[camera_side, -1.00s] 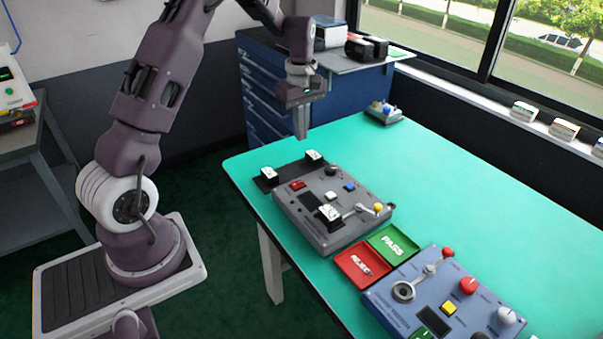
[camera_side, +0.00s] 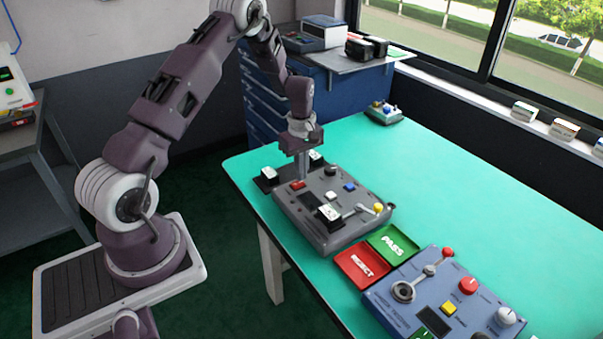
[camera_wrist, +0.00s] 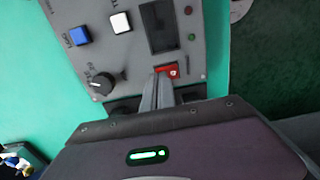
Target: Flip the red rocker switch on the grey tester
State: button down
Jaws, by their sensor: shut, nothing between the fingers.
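The grey tester (camera_side: 318,226) lies on the green bench near its left edge. Its red rocker switch (camera_side: 297,185) is at the far left corner of its top face. My gripper (camera_side: 301,180) is shut and empty, pointing down at that corner, close to the switch. In the wrist view the switch (camera_wrist: 173,71) shows just beyond the shut fingertips (camera_wrist: 160,78), which overlap its left part. I cannot tell whether the fingers touch it.
On the tester are a black knob (camera_wrist: 101,83), a white button (camera_wrist: 121,22), a blue button (camera_wrist: 78,36) and a yellow-tipped lever (camera_side: 377,208). Red (camera_side: 350,270) and green (camera_side: 405,236) trays and a blue tester (camera_side: 383,295) stand nearer the front. The bench at right is clear.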

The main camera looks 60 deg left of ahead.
jog(key=shift+f, duration=0.45)
jog(key=shift+f, duration=0.15)
jog(key=shift+s, duration=0.1)
jog(key=shift+s+r, duration=0.2)
jog(key=shift+s, duration=0.45)
